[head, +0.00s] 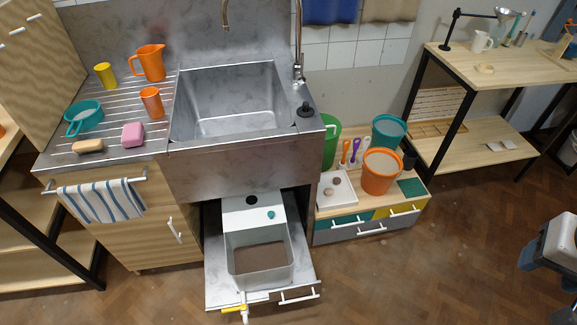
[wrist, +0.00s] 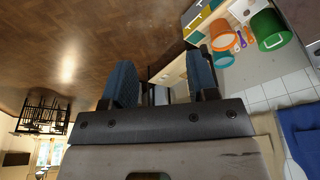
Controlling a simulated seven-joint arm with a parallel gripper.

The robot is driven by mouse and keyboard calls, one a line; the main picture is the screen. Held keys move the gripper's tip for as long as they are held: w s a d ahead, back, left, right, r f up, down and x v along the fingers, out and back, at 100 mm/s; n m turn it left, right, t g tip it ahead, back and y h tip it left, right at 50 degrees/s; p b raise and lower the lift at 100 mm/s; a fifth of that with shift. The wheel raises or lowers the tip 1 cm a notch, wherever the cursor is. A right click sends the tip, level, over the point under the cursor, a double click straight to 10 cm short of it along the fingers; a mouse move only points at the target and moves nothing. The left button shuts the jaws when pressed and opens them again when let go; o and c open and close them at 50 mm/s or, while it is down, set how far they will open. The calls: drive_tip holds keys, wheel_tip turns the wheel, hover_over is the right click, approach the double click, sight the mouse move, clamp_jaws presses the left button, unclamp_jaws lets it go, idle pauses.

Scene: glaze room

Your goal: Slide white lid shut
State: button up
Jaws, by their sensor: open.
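The white lid (head: 245,216) lies flat at the back of a pale open-topped box (head: 258,281) in the head view. It carries a dark round spot near its back and a small teal knob (head: 271,215). The front part of the box is uncovered and shows brown contents (head: 262,256). The box stands on a pulled-out drawer (head: 218,288) under the sink. My gripper (wrist: 162,82) shows in the wrist view with its two blue pads wide apart and nothing between them. It is away from the lid, which is not in the wrist view.
The steel sink (head: 232,100) overhangs the lid's back end. A yellow-handled valve (head: 234,308) sticks out at the drawer's front. To the right stand an orange bucket (head: 381,172), a teal bucket (head: 388,131) and a low drawer cabinet (head: 372,221). The floor in front is clear.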

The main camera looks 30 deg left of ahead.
drive_tip(key=w+a+f+m+g+y, duration=0.2)
drive_tip(key=w+a+f+g+y, duration=0.1)
drive_tip(key=w+a+f, duration=0.65)
drive_tip(key=w+a+f+m+g+y, duration=0.15)
drive_tip(key=w+a+f, duration=0.4)
drive_tip(key=a, duration=0.75)
drive_tip(key=w+a+f+m+g+y, duration=0.1)
drive_tip(key=w+a+f+g+y, duration=0.25)
drive_tip(key=w+a+f, duration=0.6)
drive_tip(key=a+f+m+y, duration=0.3)
drive_tip(key=a+f+m, duration=0.1)
drive_tip(key=a+f, duration=1.15)
drive_tip(key=m+y, duration=0.1)
drive_tip(key=m, duration=0.4)
approach(272, 213)
drive_tip(key=a, duration=0.1)
drive_tip(key=shift+s+a+f+y, duration=0.15)
drive_tip(key=shift+s+f+y, duration=0.15)
drive_tip(key=shift+s+f, duration=0.2)
drive_tip(key=shift+a, duration=0.1)
drive_tip(key=shift+x, duration=3.8)
drive_tip(key=shift+f, duration=0.1)
